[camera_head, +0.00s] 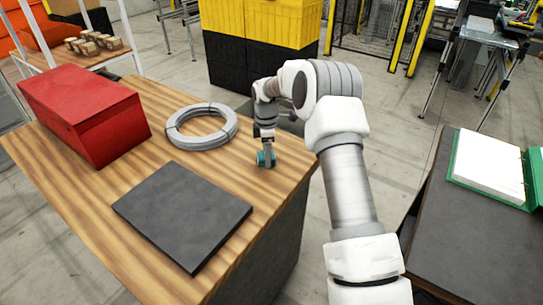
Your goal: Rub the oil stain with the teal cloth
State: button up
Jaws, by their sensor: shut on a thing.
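My gripper (266,151) points down at the right part of the wooden table (135,260), near its right edge. It is shut on the teal cloth (264,161), of which only a small piece shows at the fingertips. The cloth is at or just above the table top; I cannot tell if it touches. I cannot make out the oil stain; the gripper and cloth may cover it, or it may be too faint to see.
On the same table are a red box (85,112), a coil of grey cable (202,127) left of my gripper and a dark flat mat (182,215) in front. A second dark table (462,225) at right holds a green binder (490,165). Wood between coil and mat is clear.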

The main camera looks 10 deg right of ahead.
aim_at(253, 156)
jog(key=shift+w+a+p, duration=0.75)
jog(key=shift+w+a, duration=2.65)
jog(key=shift+f, duration=0.15)
jog(key=shift+s+d+b, duration=0.55)
jog(key=shift+s+d, duration=0.85)
jog(key=shift+d, duration=0.05)
jog(key=shift+s+d+b, duration=0.45)
jog(key=shift+s+d, duration=0.95)
jog(key=shift+s, duration=0.1)
jog(key=shift+s+d, duration=1.4)
jog(key=shift+d, duration=0.05)
jog(key=shift+w+r+p, duration=0.1)
jog(key=shift+r+p, duration=1.65)
jog(key=shift+r, duration=1.4)
